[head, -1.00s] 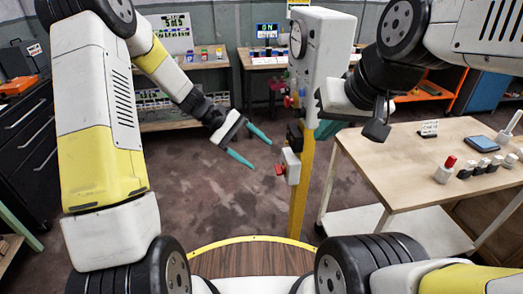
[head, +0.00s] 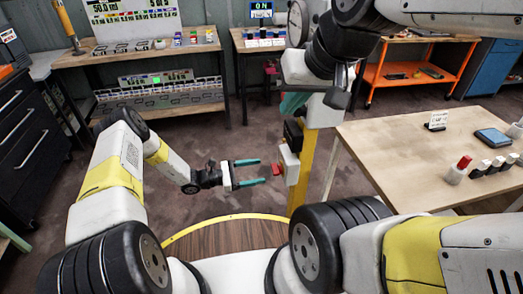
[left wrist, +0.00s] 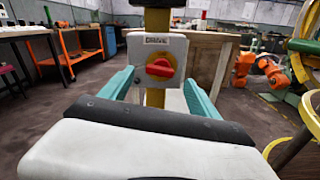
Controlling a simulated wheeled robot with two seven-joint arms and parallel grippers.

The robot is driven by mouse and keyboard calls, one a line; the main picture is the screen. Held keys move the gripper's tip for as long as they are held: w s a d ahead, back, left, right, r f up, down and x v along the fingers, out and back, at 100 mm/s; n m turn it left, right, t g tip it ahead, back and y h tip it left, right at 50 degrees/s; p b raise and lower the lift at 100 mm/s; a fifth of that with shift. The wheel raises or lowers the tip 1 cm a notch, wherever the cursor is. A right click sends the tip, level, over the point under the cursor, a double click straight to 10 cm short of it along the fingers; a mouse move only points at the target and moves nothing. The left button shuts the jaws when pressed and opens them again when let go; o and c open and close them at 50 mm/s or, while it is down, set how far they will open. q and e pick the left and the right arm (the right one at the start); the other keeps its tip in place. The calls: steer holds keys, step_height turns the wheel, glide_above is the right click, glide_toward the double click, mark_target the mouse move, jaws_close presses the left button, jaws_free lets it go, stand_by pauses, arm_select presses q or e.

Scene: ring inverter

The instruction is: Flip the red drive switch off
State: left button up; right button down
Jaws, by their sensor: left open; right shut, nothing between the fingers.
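The red drive switch (head: 277,169) is a red knob on a white box (head: 290,165) on the yellow post. In the left wrist view the red knob (left wrist: 160,68) sits on a yellow disc, under a DRIVE label, with its grip roughly level. My left gripper (head: 262,171) is open, its teal fingers pointing at the knob from the left. In the left wrist view the fingers stand on either side of the box, with the knob between them in the picture. Contact is not visible. My right gripper (head: 293,103) is shut and empty, higher up in front of the post, partly hidden by its wrist.
The yellow post (head: 302,180) has a black box (head: 293,131) above the switch box. A wooden table (head: 385,160) with small items stands right. A bench (head: 150,58) is at the back left. Floor left of the post is clear.

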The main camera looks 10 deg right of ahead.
arm_select(q)
steer(key=d, duration=0.6)
steer(key=c, duration=1.4)
steer(key=shift+w+n, duration=0.1)
steer(key=shift+n, duration=1.1)
steer(key=shift+o, duration=0.2)
steer(key=o, duration=1.4)
steer(key=shift+c, duration=0.2)
steer(key=a, duration=0.7)
steer(key=shift+a, duration=0.4)
